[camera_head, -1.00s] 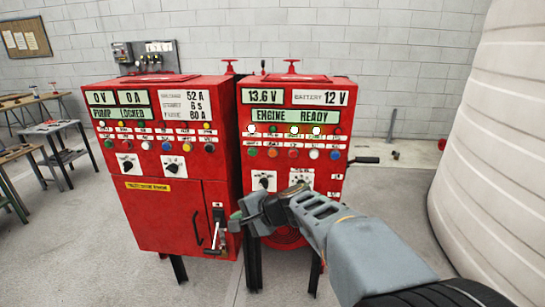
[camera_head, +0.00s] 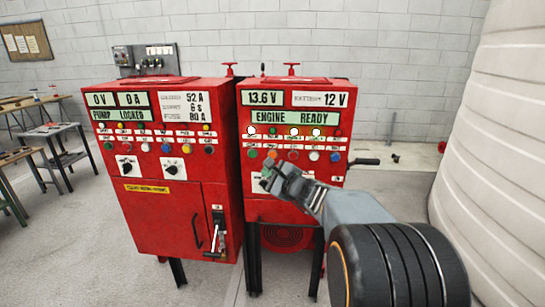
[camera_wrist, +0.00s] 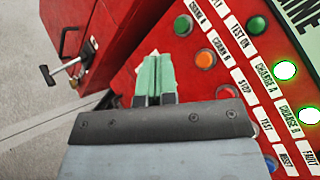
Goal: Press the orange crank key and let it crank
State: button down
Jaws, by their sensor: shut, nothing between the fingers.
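The orange key (camera_wrist: 205,59) is a round button on the sloped red engine panel, in the lower button row beside a green button (camera_wrist: 183,25). In the head view the orange key (camera_head: 272,153) sits just above my gripper's tip. My gripper (camera_head: 268,177) is in front of the right-hand red cabinet (camera_head: 345,121), just below the button row. In the wrist view my gripper (camera_wrist: 153,78) is shut, its green pads together and empty, to the left of the orange key. The pads appear apart from the key. The display (camera_head: 296,117) reads ENGINE READY.
Several other buttons sit close by, including a white one (camera_head: 314,155) and a blue one (camera_head: 335,156). Charge lamps (camera_wrist: 286,70) are lit. The left red cabinet (camera_head: 155,215) has a lever (camera_head: 215,235). A large white tank (camera_head: 495,130) stands at the right.

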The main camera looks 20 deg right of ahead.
aim_at(273, 155)
jog(key=w+d+p, duration=0.3)
jog(key=w+d, duration=0.1)
jog(key=w, duration=0.3)
jog(key=shift+w, duration=0.3)
jog(key=shift+w+d, duration=0.1)
jog(key=shift+d, duration=0.05)
dwell(2.0)
jog(key=shift+w+d, duration=0.2)
jog(key=shift+w, duration=0.1)
jog(key=shift+w+d+b, duration=0.2)
jog(key=shift+w+b, duration=0.15)
dwell(0.8)
jog(key=shift+s+a, duration=0.1)
jog(key=shift+s+a+b, duration=0.35)
jog(key=shift+s+b, duration=0.25)
jog(key=shift+b, duration=0.15)
